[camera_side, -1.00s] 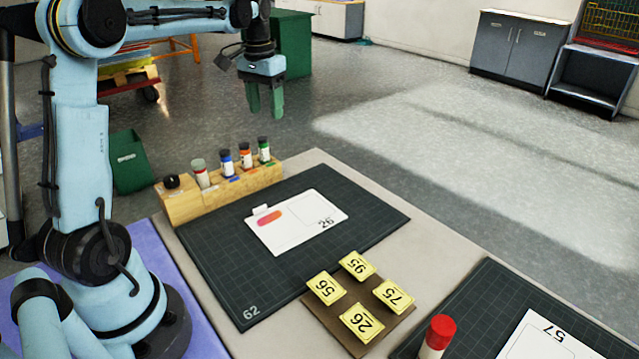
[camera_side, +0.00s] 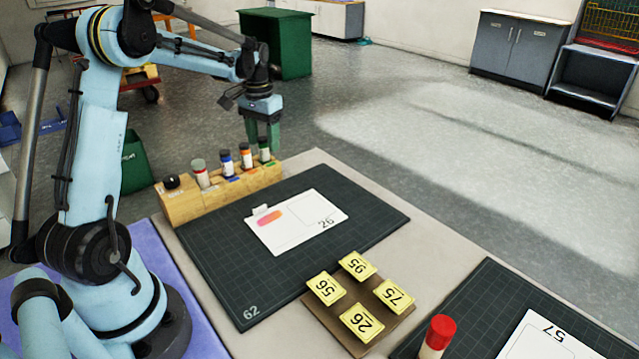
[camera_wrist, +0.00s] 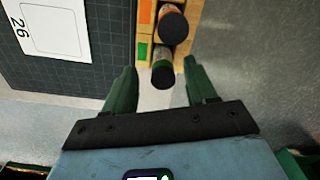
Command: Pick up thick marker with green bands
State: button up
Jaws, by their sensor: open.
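The thick marker with green bands (camera_side: 264,151) stands upright in the right end slot of the wooden rack (camera_side: 182,208). It has a white body and a dark cap. My gripper (camera_side: 263,150) is open, its green fingers down around the marker's height at that end of the rack. In the wrist view the green marker (camera_wrist: 162,72) shows from above, just ahead of and between the two open fingertips of my gripper (camera_wrist: 160,78). I cannot tell if either finger touches it.
An orange-banded marker (camera_side: 245,156) stands close beside it, then a blue-banded one (camera_side: 227,163) and a red-banded one (camera_side: 201,174). A dark cutting mat (camera_side: 365,205) with a white card (camera_side: 285,236) lies in front.

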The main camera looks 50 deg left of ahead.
aim_at(264, 156)
jog(key=shift+a+f, duration=0.15)
jog(key=shift+f, duration=1.6)
grip_shut()
jog(key=shift+r, duration=0.1)
